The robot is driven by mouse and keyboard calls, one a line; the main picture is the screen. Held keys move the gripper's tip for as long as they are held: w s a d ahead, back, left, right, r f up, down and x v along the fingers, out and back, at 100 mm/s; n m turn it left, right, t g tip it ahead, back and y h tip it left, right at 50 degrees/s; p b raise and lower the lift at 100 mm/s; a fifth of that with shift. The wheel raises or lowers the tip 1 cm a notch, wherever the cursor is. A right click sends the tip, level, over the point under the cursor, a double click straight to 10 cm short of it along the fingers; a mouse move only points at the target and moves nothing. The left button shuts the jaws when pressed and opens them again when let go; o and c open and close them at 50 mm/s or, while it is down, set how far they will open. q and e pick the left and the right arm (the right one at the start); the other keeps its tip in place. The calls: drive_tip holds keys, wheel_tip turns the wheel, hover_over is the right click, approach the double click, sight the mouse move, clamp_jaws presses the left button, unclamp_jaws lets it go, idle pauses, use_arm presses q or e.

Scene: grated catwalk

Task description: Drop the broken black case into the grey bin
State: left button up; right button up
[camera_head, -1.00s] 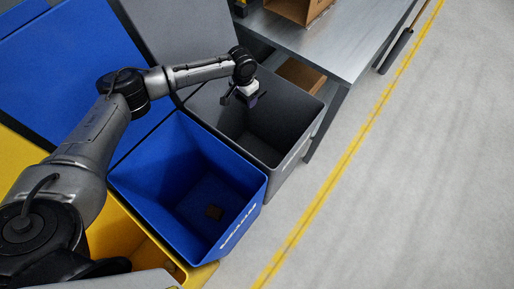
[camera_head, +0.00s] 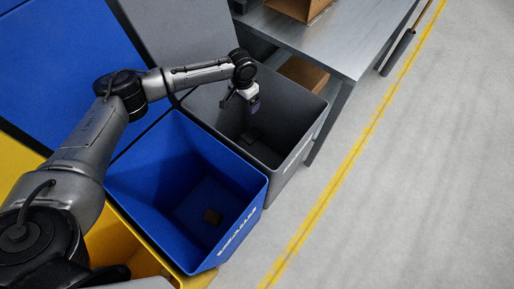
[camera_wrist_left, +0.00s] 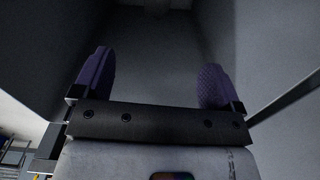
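The grey bin (camera_head: 305,142) stands open beyond the blue bin. My left gripper (camera_head: 254,106) is over the grey bin's opening, pointing down. In the left wrist view its two purple fingers (camera_wrist_left: 155,78) are spread wide with nothing between them, and grey bin walls surround them. My right gripper is not in view.
A yellow bin (camera_head: 125,240) is nearer me. A metal table (camera_head: 335,42) with a cardboard box (camera_head: 298,8) stands beyond the grey bin. Open floor with a yellow line (camera_head: 350,155) lies to the right.

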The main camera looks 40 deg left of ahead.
use_arm(q)
drive_tip(key=shift+o, duration=0.5)
wheel_tip(320, 180, up, 14)
drive_tip(key=p, duration=0.5)
drive_tip(key=shift+f, duration=0.1)
